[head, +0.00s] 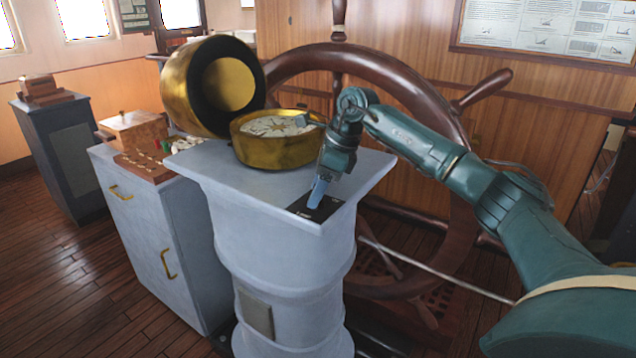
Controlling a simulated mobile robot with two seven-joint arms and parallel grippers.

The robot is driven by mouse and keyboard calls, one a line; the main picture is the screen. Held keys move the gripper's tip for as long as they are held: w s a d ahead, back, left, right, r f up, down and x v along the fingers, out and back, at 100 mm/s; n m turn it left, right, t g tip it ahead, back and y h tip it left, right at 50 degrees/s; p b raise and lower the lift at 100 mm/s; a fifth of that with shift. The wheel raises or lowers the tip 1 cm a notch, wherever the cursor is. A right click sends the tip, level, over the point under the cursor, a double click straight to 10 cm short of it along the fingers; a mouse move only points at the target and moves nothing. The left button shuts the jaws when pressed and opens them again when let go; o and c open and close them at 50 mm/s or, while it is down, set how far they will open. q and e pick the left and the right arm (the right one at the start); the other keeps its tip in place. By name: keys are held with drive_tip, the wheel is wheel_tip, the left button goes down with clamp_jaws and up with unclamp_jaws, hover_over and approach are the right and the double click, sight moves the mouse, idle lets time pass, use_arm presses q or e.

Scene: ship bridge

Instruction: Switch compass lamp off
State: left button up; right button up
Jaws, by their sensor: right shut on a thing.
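The compass (278,150) is a round brass bowl with a pale dial, set on top of a grey pedestal (285,250). Its brass lid (175,90) is swung open to the left. A small black switch plate (303,211) with white lettering lies on the pedestal top near its front right corner. My right gripper (318,192) points down at this plate with its blue fingertips on it. The fingers are shut and cover the lamp switch, so its position is hidden. My left gripper is not in view.
A large wooden ship's wheel (440,100) stands just behind the pedestal, close to my right arm. A grey cabinet (150,225) with wooden boxes on it stands to the left. Open wooden floor (60,290) lies at the front left.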

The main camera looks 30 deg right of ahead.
drive_tip(key=shift+n, duration=0.3)
drive_tip(key=o, duration=1)
drive_tip(key=b+v, duration=0.1)
drive_tip(key=v, duration=1.2)
drive_tip(key=shift+r, duration=0.1)
